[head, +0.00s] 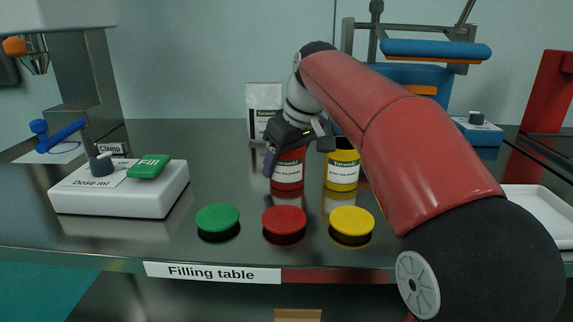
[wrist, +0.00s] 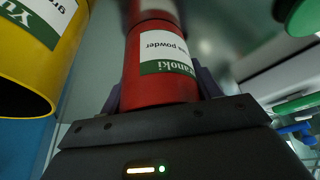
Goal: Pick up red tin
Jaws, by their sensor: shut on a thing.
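The red tin (head: 288,174) stands upright on the dark table, with a white and green label; its top is partly hidden by my gripper. My gripper (head: 298,157) is around the upper part of the red tin and shut on it. In the wrist view the red tin (wrist: 163,88) sits between the two fingers, which press on its sides. The red lid (head: 284,220) lies on the table in front of the tin, apart from it.
A yellow tin (head: 342,172) stands close to the right of the red tin. A green lid (head: 217,217) and a yellow lid (head: 351,221) lie in front. A white control box (head: 120,193) is at left, a white pouch (head: 262,107) behind, a white tray (head: 540,205) at right.

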